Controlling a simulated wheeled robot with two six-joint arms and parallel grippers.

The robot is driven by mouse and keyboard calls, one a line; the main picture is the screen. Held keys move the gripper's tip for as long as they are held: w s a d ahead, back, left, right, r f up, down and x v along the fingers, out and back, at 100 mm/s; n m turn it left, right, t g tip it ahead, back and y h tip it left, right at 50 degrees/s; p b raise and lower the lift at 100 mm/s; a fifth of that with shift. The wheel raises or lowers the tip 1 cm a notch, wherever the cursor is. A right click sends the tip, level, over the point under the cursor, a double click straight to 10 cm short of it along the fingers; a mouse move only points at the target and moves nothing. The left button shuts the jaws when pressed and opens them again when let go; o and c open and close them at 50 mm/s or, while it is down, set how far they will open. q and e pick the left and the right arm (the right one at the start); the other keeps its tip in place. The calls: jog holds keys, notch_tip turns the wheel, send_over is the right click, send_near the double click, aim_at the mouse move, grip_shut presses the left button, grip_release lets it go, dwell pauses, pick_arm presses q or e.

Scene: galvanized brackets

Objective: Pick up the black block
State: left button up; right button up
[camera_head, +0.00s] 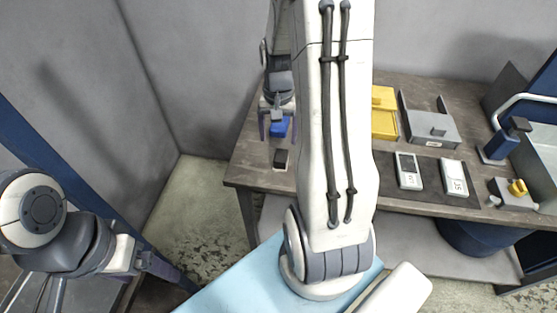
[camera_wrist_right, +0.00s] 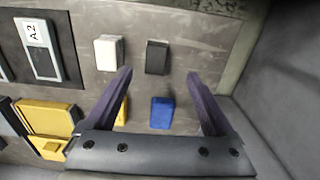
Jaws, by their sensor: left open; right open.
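The black block (camera_wrist_right: 157,57) lies on the grey-brown worktop, just beyond my right gripper's fingertips in the right wrist view. In the head view the black block (camera_head: 281,157) is near the table's left front part, closer to the front edge than my right gripper (camera_head: 277,128). My right gripper (camera_wrist_right: 158,75) is open and empty, its purple fingers spread wider than the block. My left gripper (camera_head: 172,272) is at the lower left of the head view, away from the table, and looks empty.
A blue block (camera_wrist_right: 162,112) shows between my right fingers. A white block (camera_wrist_right: 109,52) is beside the black one. Yellow bins (camera_head: 384,124), a grey tray (camera_head: 430,125) and labelled devices on a dark mat (camera_head: 431,195) are further right. A wall stands close left of the table.

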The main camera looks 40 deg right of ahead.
aim_at(281, 155)
jog(key=f, duration=0.3)
jog(key=d+f, duration=0.1)
jog(key=f, duration=0.1)
jog(key=shift+s+f, duration=0.15)
jog(key=shift+f, duration=0.05)
jog(key=shift+w+f+p, duration=0.2)
jog(key=shift+f+p, duration=0.4)
jog(key=shift+f, duration=2.1)
jog(key=shift+c, duration=0.3)
grip_shut()
jog(key=shift+r, duration=0.1)
